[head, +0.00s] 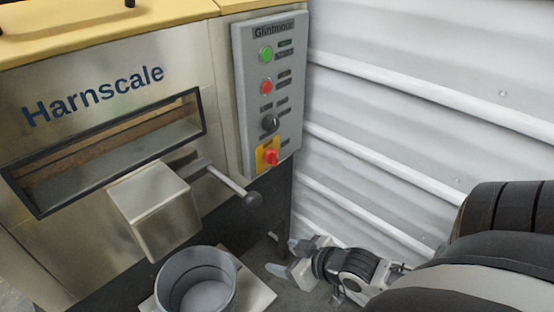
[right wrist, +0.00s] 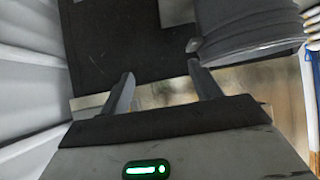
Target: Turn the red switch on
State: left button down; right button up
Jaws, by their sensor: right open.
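The red switch (head: 271,157) is a red rotary knob on a yellow plate, at the bottom of the grey control panel (head: 240,100) in the head view. My right gripper (head: 281,257) is low at the bottom centre, below and slightly right of the switch and well apart from it. It is open and empty. In the right wrist view its two fingers (right wrist: 164,88) are spread, with nothing between them. The switch does not show in the right wrist view. My left gripper is not in view.
The panel also bears a green button (head: 265,54), a red button (head: 266,87) and a black knob (head: 270,123). A lever with a ball end (head: 253,199) juts out left of my gripper. A grey bucket (head: 197,282) stands below the chute (head: 154,208). A corrugated wall (head: 400,110) closes the right side.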

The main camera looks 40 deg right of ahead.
jog(key=w+d+r+t, duration=0.2)
jog(key=d+r+t, duration=0.1)
jog(key=d, duration=0.5)
jog(key=t, duration=0.4)
send_near(277, 159)
jog(key=shift+m, duration=0.4)
jog(key=w+b, duration=0.1)
jog(key=w, duration=0.2)
jog(key=w+b, duration=0.1)
jog(key=w, duration=0.2)
jog(key=w+b, duration=0.1)
jog(key=w, duration=0.3)
jog(key=shift+a+f+b, duration=0.2)
jog(key=shift+a+b, duration=0.1)
jog(key=shift+a, duration=0.1)
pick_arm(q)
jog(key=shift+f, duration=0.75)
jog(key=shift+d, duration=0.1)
pick_arm(e)
jog(key=c, duration=1)
